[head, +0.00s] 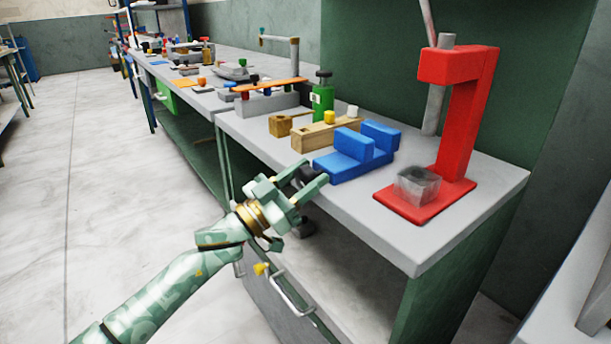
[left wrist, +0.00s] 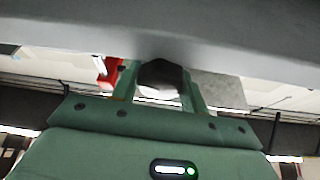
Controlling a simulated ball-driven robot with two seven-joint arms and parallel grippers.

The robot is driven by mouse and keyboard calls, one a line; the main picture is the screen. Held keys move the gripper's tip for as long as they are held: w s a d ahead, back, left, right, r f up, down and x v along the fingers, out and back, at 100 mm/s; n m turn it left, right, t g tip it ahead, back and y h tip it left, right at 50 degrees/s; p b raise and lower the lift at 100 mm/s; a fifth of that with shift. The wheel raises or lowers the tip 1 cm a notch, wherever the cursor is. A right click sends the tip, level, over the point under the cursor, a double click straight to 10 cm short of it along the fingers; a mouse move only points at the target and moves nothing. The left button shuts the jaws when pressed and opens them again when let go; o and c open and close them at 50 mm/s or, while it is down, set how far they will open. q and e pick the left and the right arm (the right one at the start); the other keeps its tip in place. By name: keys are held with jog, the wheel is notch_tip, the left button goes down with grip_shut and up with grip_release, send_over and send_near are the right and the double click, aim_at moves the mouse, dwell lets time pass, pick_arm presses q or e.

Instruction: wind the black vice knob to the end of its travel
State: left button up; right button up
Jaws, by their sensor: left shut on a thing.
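A blue vice (head: 352,160) with two upright jaws stands near the front edge of the grey bench. Its black knob (head: 309,172) is at its front left end, partly hidden by my gripper. My left gripper (head: 306,180) is at the knob with its fingers on either side. In the left wrist view the dark knob (left wrist: 161,77) sits between the two green fingers, and my left gripper (left wrist: 160,90) is shut on it. The knob's turning position cannot be told. My right gripper is in neither view.
A red press (head: 468,120) with a clear grey block (head: 417,185) stands to the right of the vice. A wooden block (head: 318,137), a yellow piece (head: 330,117) and a green bottle (head: 322,98) stand behind. A drawer handle (head: 290,292) is below the bench (head: 388,240).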

pick_arm(q)
jog(key=shift+f+m+g+h, duration=0.1)
jog(key=shift+m+g+h, duration=0.3)
jog(key=shift+m+g, duration=0.85)
jog(key=shift+m+t, duration=0.35)
jog(key=shift+m, duration=0.5)
jog(key=o, duration=0.6)
jog(key=shift+o, duration=0.4)
jog(key=shift+s+f, duration=0.1)
